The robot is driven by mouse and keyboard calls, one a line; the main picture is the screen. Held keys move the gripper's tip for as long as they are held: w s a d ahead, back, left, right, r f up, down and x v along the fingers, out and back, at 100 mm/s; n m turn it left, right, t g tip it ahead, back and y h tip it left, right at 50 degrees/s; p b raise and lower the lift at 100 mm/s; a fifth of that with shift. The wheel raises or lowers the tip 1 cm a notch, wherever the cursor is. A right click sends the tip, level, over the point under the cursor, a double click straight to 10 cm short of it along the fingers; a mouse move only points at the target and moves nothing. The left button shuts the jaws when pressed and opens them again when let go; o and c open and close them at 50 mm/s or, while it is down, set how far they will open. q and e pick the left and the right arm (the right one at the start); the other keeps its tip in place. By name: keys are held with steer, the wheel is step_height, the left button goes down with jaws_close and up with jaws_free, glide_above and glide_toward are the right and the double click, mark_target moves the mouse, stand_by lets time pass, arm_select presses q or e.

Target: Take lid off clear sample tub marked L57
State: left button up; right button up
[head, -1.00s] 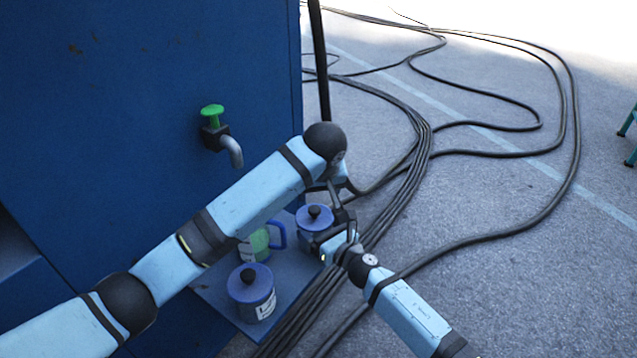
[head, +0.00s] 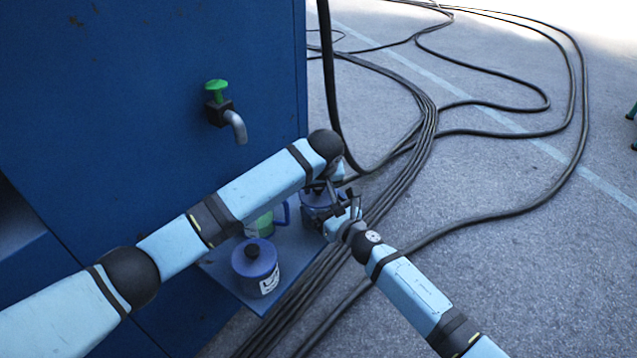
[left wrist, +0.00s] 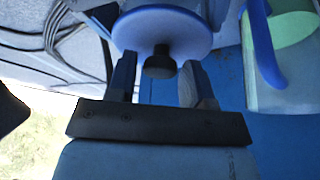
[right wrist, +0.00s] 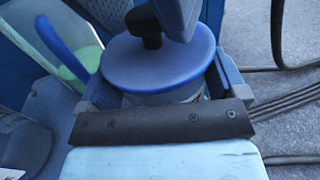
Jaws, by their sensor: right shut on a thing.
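A clear tub (right wrist: 178,96) with a blue lid (right wrist: 160,58) and black knob (right wrist: 145,22) stands at the back of a small blue shelf; its label is hidden. It also shows in the head view (head: 313,212), partly covered by my arms. My right gripper (right wrist: 165,92) is shut on the tub's body, below the lid. My left gripper (left wrist: 160,72) is open over the lid, its fingers on either side of the knob (left wrist: 160,64) with gaps between. A similar lidded tub (head: 257,268) stands at the shelf's front; its white label is only partly readable.
A clear mug (head: 262,226) with green contents and a blue handle stands between the tubs, close to the held one. The blue cabinet wall (head: 130,120) with a green-handled tap (head: 218,105) rises behind. Black cables (head: 410,165) run along the shelf's right side.

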arm_select(q)
steer(key=c, duration=0.7)
steer(key=shift+r, duration=0.1)
steer(key=shift+r, duration=1)
steer(key=shift+r, duration=2)
arm_select(e)
steer(key=o, duration=1)
steer(key=shift+s+d, duration=0.1)
